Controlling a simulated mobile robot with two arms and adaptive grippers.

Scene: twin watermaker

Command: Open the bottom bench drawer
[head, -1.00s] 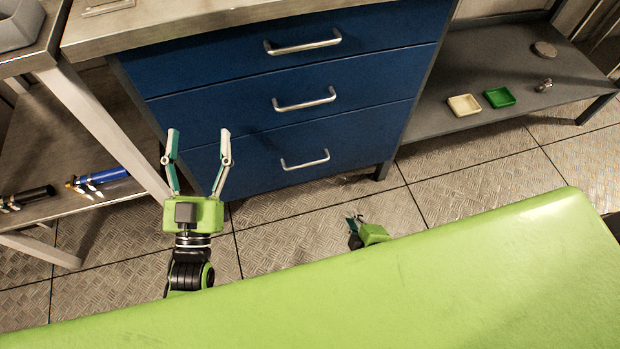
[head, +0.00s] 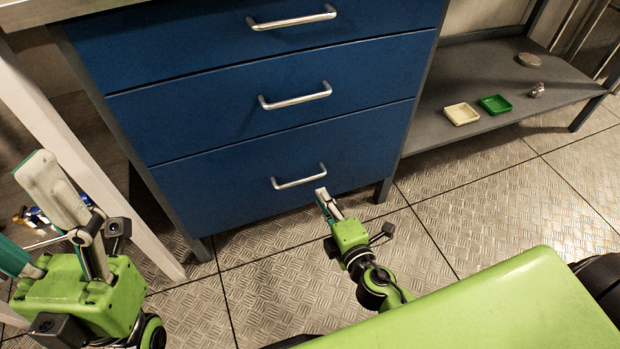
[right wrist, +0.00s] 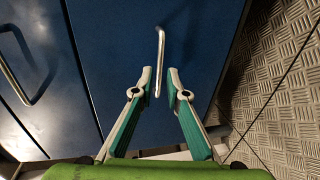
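The bottom bench drawer (head: 230,182) is a blue front, closed flush, with a silver bar handle (head: 299,177). My right gripper (head: 321,195) is just below and beside the right end of that handle. In the right wrist view the handle (right wrist: 161,48) stands between my two fingertips (right wrist: 160,75), with a gap visible around it. The fingers look open, not clamped; contact cannot be told. My left gripper (head: 20,208) is open and empty at the left edge, close to the camera, with part of it cut off.
Two more closed blue drawers (head: 180,112) with bar handles lie above. A bench leg (head: 110,195) stands at the left. A low grey shelf (head: 440,105) at the right holds a cream tray (head: 461,114) and a green tray (head: 495,104). The tiled floor (head: 470,215) before it is clear.

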